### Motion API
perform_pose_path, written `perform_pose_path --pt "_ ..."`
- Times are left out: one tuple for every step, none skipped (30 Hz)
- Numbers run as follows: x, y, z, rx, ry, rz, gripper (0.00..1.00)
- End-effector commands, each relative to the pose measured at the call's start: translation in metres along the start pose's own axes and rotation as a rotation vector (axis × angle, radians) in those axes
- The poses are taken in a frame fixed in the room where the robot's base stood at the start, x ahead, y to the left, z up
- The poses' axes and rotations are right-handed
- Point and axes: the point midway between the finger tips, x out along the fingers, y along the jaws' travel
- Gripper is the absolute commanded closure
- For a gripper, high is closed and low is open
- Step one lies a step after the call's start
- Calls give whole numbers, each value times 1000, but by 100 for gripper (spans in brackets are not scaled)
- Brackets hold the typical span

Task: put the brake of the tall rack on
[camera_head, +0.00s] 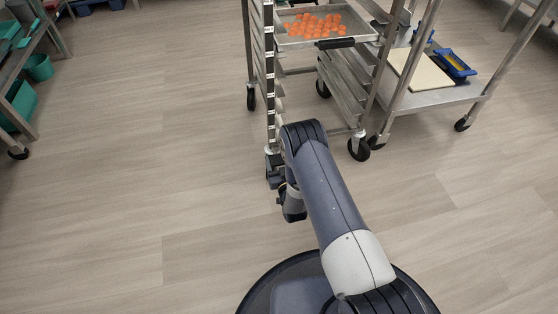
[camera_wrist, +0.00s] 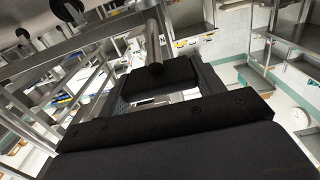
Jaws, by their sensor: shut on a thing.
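The tall rack (camera_head: 270,75) is a metal frame on black casters, with a tray of orange gummies (camera_head: 318,25) in it. My gripper (camera_head: 274,175) is low at the rack's near left caster. My own arm hides most of that caster and the brake in the head view. In the wrist view my gripper (camera_wrist: 160,78) is shut on a dark piece between its fingers, which seems to be the brake (camera_wrist: 158,88). A grey round bar ends just beyond it. Whether the brake is on or off cannot be told.
A metal cart (camera_head: 430,97) with a cream board (camera_head: 420,70) and a blue-rimmed tray (camera_head: 455,64) stands to the right. Shelving with green bins (camera_head: 20,105) is at the left. The floor (camera_head: 150,200) between is clear.

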Motion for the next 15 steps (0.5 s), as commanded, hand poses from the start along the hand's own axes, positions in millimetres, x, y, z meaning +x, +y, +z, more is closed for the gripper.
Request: perform_pose_path --pt "0 0 0 0 0 0 53" --pt "0 0 0 0 0 0 55" --pt "0 0 0 0 0 0 59" --pt "0 0 0 0 0 0 61" --pt "0 0 0 0 0 0 64" --pt "0 0 0 0 0 0 67" --pt "0 0 0 0 0 0 69" --pt "0 0 0 0 0 0 72" --pt "0 0 0 0 0 0 75" --pt "0 0 0 0 0 0 77" --pt "0 0 0 0 0 0 77" --pt "0 0 1 0 -1 0 77" --pt "-1 0 3 0 -1 0 77" --pt "-2 0 5 0 -2 0 77" --pt "-4 0 10 0 -3 0 77"
